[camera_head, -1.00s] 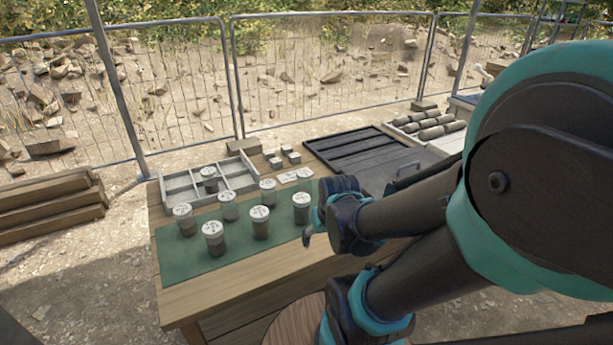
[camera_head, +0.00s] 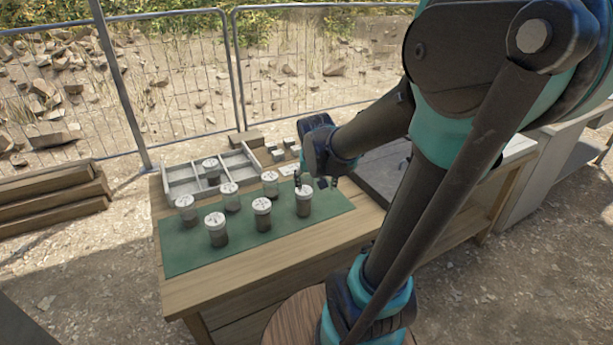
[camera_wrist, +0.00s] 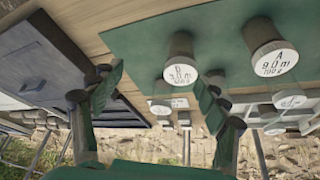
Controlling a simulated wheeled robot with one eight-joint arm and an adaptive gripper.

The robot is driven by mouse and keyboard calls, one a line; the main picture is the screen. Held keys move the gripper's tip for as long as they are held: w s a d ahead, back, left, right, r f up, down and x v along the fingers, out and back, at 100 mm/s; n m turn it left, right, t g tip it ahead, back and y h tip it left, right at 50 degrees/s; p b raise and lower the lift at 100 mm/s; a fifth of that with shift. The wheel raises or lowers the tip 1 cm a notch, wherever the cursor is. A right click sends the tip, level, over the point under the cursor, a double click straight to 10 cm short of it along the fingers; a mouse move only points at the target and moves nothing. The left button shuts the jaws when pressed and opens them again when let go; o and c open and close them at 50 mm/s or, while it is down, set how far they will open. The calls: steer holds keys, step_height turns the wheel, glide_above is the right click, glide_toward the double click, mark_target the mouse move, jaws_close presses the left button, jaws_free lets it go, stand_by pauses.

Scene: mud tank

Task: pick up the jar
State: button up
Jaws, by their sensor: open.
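Several jars with dark contents and white labelled lids stand on a green mat (camera_head: 185,259). The rightmost jar (camera_head: 303,203) is nearest my gripper (camera_head: 311,183). Front jars stand at the middle (camera_head: 262,212) and left (camera_head: 217,230). My gripper is open and empty, pointing down just behind and right of the rightmost jar. In the wrist view, a jar with a lid reading about "3.0 m" (camera_wrist: 181,60) shows beyond and between the spread fingers (camera_wrist: 160,92); another jar reading "A 9.0 m" (camera_wrist: 267,42) is at right. Contact is not visible.
A grey divided tray (camera_head: 180,179) behind the mat holds one jar. A dark panel (camera_head: 380,170) is at the table's right. A wire fence (camera_head: 290,70) stands behind. The mat's front is clear.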

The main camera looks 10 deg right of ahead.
steer(key=w+a+r+m+h, duration=0.1)
steer(key=w+r+m, duration=0.15)
steer(key=w, duration=0.45)
steer(key=w+a+r+m+h, duration=0.1)
steer(key=w+r, duration=0.3)
steer(key=w, duration=0.3)
glide_above(307, 176)
steer(key=shift+n+t, duration=0.25)
steer(key=shift+t, duration=0.05)
step_height(307, 176, down, 11)
steer(key=shift+w+r, duration=0.1)
steer(key=shift+r, duration=0.05)
steer(key=shift+a+x, duration=0.15)
steer(key=shift+x, duration=0.75)
steer(key=shift+a+x, duration=0.2)
steer(key=shift+x, duration=0.65)
steer(key=shift+a+x, duration=0.15)
steer(key=shift+x, duration=0.75)
steer(key=shift+w, duration=0.1)
steer(key=c, duration=1.5)
